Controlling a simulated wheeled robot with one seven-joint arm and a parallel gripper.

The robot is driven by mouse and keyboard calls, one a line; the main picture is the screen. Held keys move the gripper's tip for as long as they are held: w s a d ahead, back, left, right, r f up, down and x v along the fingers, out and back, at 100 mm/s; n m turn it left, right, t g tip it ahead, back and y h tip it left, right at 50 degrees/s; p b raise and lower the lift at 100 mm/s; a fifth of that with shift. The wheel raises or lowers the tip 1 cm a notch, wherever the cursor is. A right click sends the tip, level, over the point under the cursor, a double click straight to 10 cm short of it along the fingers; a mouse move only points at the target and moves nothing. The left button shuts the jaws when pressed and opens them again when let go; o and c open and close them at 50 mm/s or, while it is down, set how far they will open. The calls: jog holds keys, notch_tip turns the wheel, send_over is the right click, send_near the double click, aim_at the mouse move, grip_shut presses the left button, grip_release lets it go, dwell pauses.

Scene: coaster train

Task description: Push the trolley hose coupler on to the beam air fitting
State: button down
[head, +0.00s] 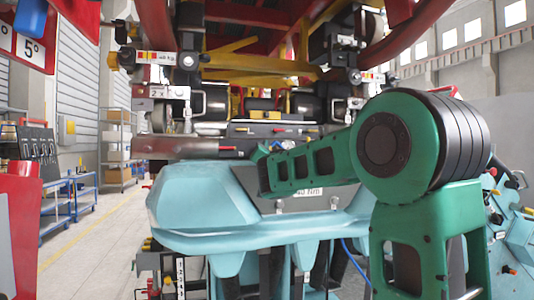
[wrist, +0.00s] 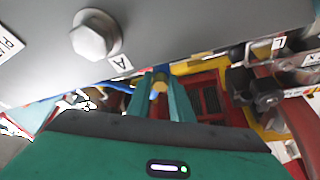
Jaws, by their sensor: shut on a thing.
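In the wrist view my gripper (wrist: 160,88) points away from the camera, its two teal fingers close together. They are shut on a small brass-yellow and blue piece, which I take to be the hose coupler (wrist: 159,84); the fingers hide part of it. A grey beam (wrist: 160,30) with a large hex bolt and an "A" label crosses the top of the wrist view, above and close to the fingertips. I cannot make out the air fitting or whether the coupler touches it. In the head view my green arm reaches left over the light-blue trolley (head: 190,200); the fingertips are not clear.
A blue hose (head: 352,258) hangs under the trolley's right side. Red and yellow framework with black fittings stands beyond it. In the wrist view a black knob (wrist: 266,93) and labelled bracket lie right of the fingers. Open floor (head: 95,245) shows at left.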

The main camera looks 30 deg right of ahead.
jog(key=shift+w+d, duration=0.1)
jog(key=shift+w, duration=0.4)
jog(key=c, duration=1.5)
grip_release()
